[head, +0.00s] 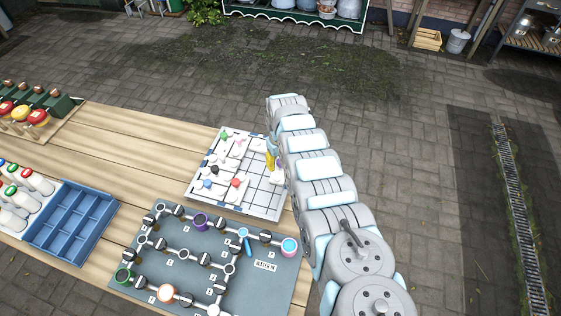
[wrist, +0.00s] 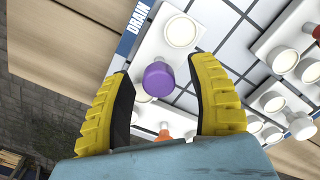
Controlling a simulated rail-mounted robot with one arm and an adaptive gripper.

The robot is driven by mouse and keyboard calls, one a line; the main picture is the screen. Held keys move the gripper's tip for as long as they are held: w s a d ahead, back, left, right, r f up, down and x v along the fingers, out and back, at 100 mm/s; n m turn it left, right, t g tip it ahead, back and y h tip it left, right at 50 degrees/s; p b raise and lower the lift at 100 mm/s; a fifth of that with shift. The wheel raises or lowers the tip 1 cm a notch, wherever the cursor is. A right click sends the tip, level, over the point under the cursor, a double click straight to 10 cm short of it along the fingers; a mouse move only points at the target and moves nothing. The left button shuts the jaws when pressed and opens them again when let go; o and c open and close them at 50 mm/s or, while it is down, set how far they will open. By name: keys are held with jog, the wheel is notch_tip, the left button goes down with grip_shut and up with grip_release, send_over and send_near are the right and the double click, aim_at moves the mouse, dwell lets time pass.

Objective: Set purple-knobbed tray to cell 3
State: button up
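The purple knob (wrist: 158,79) stands up from a white tray (wrist: 160,50) with round pale wells, in the wrist view. My gripper (wrist: 163,68) is open, with one yellow finger on each side of the knob. A gap shows on both sides, and the gripper holds nothing. In the head view my gripper (head: 271,162) is over the right part of the white gridded board (head: 257,205). There my arm and fingers hide much of that side, and I cannot make out the purple knob. No cell numbers are readable.
Other white trays with knobs share the board, including a green knob (head: 223,135), a red knob (head: 235,182) and an orange knob (wrist: 163,134). A "DRAIN" label (wrist: 138,17) marks one edge. A grey pipe panel (head: 180,262) and blue divided crate (head: 75,220) stand nearby.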

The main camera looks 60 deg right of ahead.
jog(key=shift+r, duration=0.15)
jog(key=shift+d+r, duration=0.1)
jog(key=shift+r, duration=0.75)
notch_tip(320, 180, up, 10)
dwell(0.6)
